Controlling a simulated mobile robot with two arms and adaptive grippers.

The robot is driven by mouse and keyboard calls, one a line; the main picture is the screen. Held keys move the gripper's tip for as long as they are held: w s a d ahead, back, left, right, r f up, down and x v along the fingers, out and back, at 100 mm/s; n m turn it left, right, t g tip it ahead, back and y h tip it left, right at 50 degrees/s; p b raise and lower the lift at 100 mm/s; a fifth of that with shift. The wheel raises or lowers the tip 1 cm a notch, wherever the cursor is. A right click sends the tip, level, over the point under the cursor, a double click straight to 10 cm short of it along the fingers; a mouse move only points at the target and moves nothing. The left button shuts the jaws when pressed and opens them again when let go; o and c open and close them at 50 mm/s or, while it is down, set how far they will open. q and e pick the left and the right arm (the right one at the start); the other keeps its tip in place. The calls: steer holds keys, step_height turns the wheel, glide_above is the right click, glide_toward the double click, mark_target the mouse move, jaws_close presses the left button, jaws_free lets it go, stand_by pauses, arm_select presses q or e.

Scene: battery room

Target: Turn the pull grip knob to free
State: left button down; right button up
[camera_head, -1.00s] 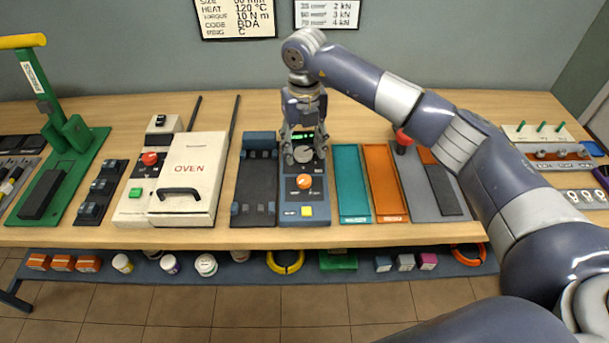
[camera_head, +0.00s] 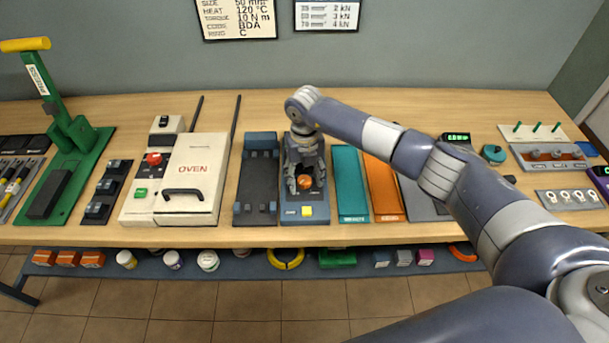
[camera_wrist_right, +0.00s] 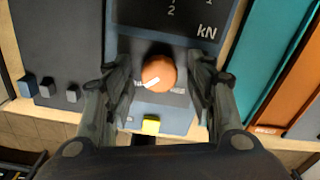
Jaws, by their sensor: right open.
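The pull grip knob (camera_head: 305,182) is a round orange knob with a white pointer mark on the blue-grey tester panel. In the right wrist view the knob (camera_wrist_right: 158,74) sits between the fingers, its white mark pointing to the lower left. The labels beside it are partly covered and I cannot read them fully. My right gripper (camera_head: 305,188) points down over the panel with its fingers on either side of the knob. In the right wrist view the gripper (camera_wrist_right: 158,78) is open, with a gap visible between each finger and the knob. My left gripper is out of view.
A yellow button (camera_wrist_right: 151,125) is on the panel just in front of the knob. A dark fixture (camera_head: 256,190) stands left of the panel, then the white oven (camera_head: 190,180). A teal tray (camera_head: 351,185) and an orange tray (camera_head: 383,190) lie to the right.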

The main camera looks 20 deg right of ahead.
steer(key=shift+c, duration=0.6)
steer(key=c, duration=1)
steer(key=shift+o, duration=0.2)
